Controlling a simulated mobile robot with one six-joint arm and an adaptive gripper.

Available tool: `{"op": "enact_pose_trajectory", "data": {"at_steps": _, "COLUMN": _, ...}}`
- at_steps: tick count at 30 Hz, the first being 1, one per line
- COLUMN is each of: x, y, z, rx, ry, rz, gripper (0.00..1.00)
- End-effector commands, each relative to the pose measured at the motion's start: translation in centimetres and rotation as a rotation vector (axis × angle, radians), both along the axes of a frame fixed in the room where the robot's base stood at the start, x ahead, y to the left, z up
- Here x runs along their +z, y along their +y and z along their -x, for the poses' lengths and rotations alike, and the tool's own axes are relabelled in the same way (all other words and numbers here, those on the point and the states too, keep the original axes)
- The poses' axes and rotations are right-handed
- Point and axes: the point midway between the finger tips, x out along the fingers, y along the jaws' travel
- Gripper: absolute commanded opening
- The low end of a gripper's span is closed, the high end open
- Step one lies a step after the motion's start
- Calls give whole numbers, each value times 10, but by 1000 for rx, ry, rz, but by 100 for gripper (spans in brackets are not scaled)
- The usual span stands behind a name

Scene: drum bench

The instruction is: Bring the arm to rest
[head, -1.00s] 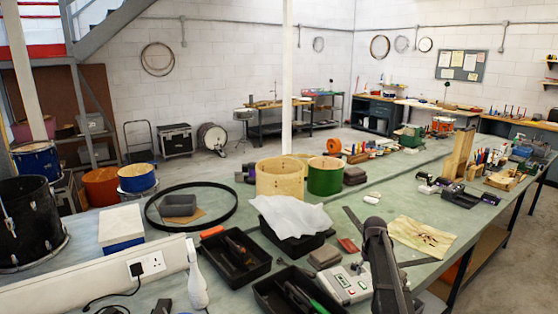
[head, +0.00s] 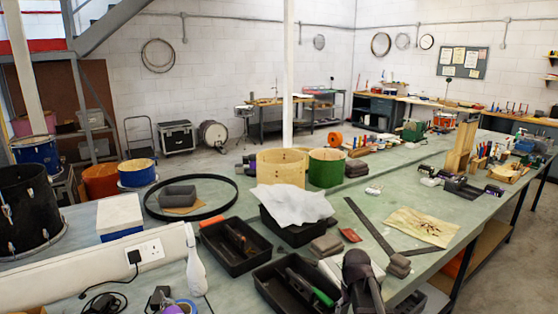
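A dark part of my arm (head: 360,283) rises from the bottom edge, right of centre, in front of the bench. Its upper end is rounded and stands close to the black tool tray in the picture. No gripper fingers can be made out, so I cannot see my gripper or whether it holds anything. The arm hides most of a pale box (head: 335,268) on the bench.
A white trunking rail (head: 80,288) runs at the lower left.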

Motion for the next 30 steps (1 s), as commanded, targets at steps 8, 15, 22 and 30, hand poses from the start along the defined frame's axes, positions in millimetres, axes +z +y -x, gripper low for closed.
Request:
{"op": "enact_pose_trajectory", "data": {"at_steps": 8, "x": -33, "y": 35, "z": 85, "rx": -27, "ry": 0, "rz": 0, "gripper": 76}}
{"op": "enact_pose_trajectory", "data": {"at_steps": 15, "x": -37, "y": 42, "z": 101, "rx": -36, "ry": 0, "rz": 0, "gripper": 76}}
{"op": "enact_pose_trajectory", "data": {"at_steps": 22, "x": -36, "y": 42, "z": 100, "rx": -36, "ry": 0, "rz": 0, "gripper": 76}}
{"op": "enact_pose_trajectory", "data": {"at_steps": 30, "x": -36, "y": 42, "z": 100, "rx": -35, "ry": 0, "rz": 0, "gripper": 76}}
